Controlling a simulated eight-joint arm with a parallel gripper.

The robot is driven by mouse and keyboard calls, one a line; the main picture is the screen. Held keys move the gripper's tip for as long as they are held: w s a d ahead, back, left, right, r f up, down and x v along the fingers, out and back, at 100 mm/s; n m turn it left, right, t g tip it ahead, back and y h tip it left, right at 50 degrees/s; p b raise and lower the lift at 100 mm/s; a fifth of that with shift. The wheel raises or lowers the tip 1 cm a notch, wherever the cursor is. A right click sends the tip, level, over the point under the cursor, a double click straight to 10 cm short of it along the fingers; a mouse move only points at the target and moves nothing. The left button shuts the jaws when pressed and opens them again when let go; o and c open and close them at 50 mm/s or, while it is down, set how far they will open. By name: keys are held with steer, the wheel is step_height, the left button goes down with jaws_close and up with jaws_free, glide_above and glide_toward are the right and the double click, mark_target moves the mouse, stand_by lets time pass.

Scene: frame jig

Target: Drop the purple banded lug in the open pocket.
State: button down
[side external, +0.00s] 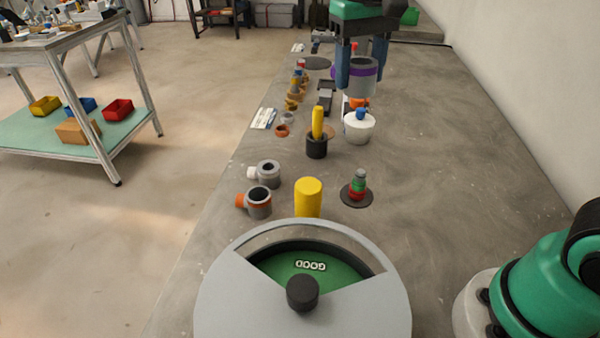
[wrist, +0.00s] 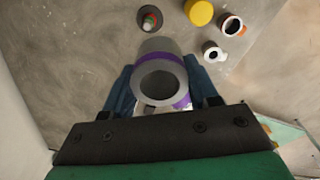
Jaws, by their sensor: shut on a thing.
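My gripper (side external: 361,72) is shut on a grey hollow cylinder with a purple band, the purple banded lug (side external: 362,82). I hold it upright, above the far part of the bench. The wrist view shows the lug (wrist: 161,62) between my two blue fingers, its round bore facing the camera. A large round grey unit (side external: 225,300) stands at the near end of the bench. Its wedge-shaped opening (side external: 300,267) shows a green floor marked GOOD, with no lug visible in it. My gripper is far from this opening.
A yellow cylinder (side external: 308,197), a stack of coloured rings (side external: 358,188) and two grey cylinders with orange (side external: 259,203) and white (side external: 268,173) side stubs stand between. A black cup (side external: 316,147) and white tub (side external: 358,130) are nearer my gripper. The bench's right side is clear.

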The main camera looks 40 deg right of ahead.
steer(key=shift+s+a+f+m, duration=1.35)
steer(key=shift+s+a+f, duration=0.2)
steer(key=shift+a+f, duration=1.1)
steer(key=shift+s+a+f+m, duration=1.5)
steer(key=shift+a+f, duration=0.8)
steer(key=shift+f, duration=0.6)
steer(key=shift+s+a+f+m, duration=1.25)
steer(key=shift+s+a+f, duration=0.35)
steer(key=shift+a+f, duration=1.05)
steer(key=shift+d+f, duration=0.1)
steer(key=shift+f, duration=0.1)
steer(key=shift+f, duration=1.05)
jaws_free()
